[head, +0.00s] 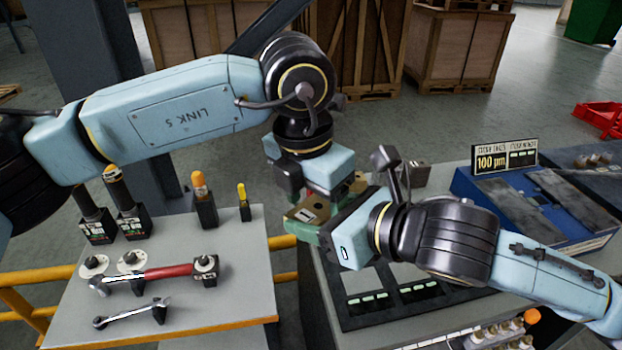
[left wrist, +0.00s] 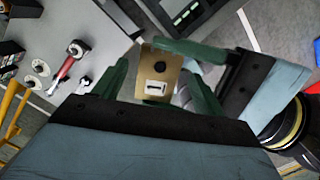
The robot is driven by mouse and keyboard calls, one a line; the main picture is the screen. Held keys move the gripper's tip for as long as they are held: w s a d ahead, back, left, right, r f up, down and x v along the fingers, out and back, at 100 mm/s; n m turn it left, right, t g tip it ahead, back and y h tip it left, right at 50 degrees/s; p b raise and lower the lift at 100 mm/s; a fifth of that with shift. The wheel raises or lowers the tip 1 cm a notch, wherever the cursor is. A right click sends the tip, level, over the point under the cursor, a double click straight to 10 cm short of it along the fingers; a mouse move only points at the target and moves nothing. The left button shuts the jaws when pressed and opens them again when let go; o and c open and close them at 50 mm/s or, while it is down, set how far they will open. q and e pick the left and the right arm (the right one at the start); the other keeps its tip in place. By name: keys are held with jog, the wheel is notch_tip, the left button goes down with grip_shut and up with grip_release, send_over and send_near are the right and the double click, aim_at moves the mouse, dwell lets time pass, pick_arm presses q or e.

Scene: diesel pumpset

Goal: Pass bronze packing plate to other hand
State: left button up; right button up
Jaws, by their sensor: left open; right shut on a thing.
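The bronze packing plate (head: 306,214) is held up between my two grippers, in front of the work surfaces. In the left wrist view the plate (left wrist: 157,76) shows its flat face with a dark round spot and a pale slotted block. My right gripper (head: 318,232) comes from the right and is shut on the plate. My left gripper (head: 321,190) reaches down from above and is open. In the left wrist view its green fingers (left wrist: 160,85) stand on either side of the plate. Whether they touch it I cannot tell; the far finger is partly hidden in the head view.
A grey table (head: 220,300) at left holds a red-handled wrench (head: 155,273), a smaller wrench (head: 130,312) and several upright tools. At right are a dark tray (head: 350,318), a blue case (head: 575,246) and a "100 µm" sign (head: 490,162). Wooden crates stand behind.

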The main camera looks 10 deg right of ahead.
pick_arm(q)
jog(key=shift+f, duration=0.3)
pick_arm(e)
jog(key=shift+r, duration=0.1)
pick_arm(q)
jog(key=shift+d, duration=0.1)
jog(key=c, duration=1.3)
jog(key=shift+r, duration=0.1)
jog(key=shift+c, duration=1.1)
pick_arm(e)
jog(key=o, duration=1.5)
